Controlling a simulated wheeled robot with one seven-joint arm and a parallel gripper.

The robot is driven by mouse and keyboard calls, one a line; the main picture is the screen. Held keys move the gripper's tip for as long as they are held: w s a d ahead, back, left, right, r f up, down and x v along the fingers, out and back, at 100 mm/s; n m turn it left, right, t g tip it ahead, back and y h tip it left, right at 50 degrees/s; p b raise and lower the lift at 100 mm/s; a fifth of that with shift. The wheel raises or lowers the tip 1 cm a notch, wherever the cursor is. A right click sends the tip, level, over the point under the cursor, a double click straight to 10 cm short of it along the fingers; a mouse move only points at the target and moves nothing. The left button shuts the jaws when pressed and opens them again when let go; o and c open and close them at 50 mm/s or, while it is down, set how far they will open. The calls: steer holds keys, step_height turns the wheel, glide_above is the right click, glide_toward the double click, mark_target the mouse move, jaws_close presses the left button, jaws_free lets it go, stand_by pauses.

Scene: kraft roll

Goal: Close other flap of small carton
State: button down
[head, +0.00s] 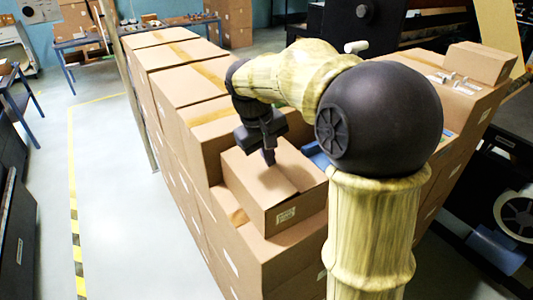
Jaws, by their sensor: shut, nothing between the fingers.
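The small carton (293,214) sits on top of the stacked boxes in the middle of the head view, with a white label on its front side. A flap (252,181) lies about flat over the left part of its top. A seam or edge runs across the top near my gripper; I cannot tell how far the right flap (300,171) is down. My gripper (269,160) points down at the carton's top near this seam. It is shut and holds nothing. Whether its tips touch the cardboard I cannot tell. My arm hides part of the carton's right surroundings.
Taped cartons (187,84) stand in a long row behind and left. Something blue (316,155) lies just behind the carton. A smaller box (481,63) and loose small items lie on cartons at right. The floor (110,190) at left is clear, with a yellow line.

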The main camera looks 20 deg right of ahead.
stand_by(0.4)
steer(key=shift+w+d+r+p, duration=0.15)
steer(key=shift+r+p, duration=0.2)
steer(key=shift+p, duration=0.2)
steer(key=shift+a+r+p, duration=0.2)
steer(key=shift+r+p, duration=0.1)
steer(key=shift+d, duration=0.1)
steer(key=shift+d, duration=0.1)
steer(key=shift+s+r, duration=0.1)
steer(key=shift+s, duration=0.1)
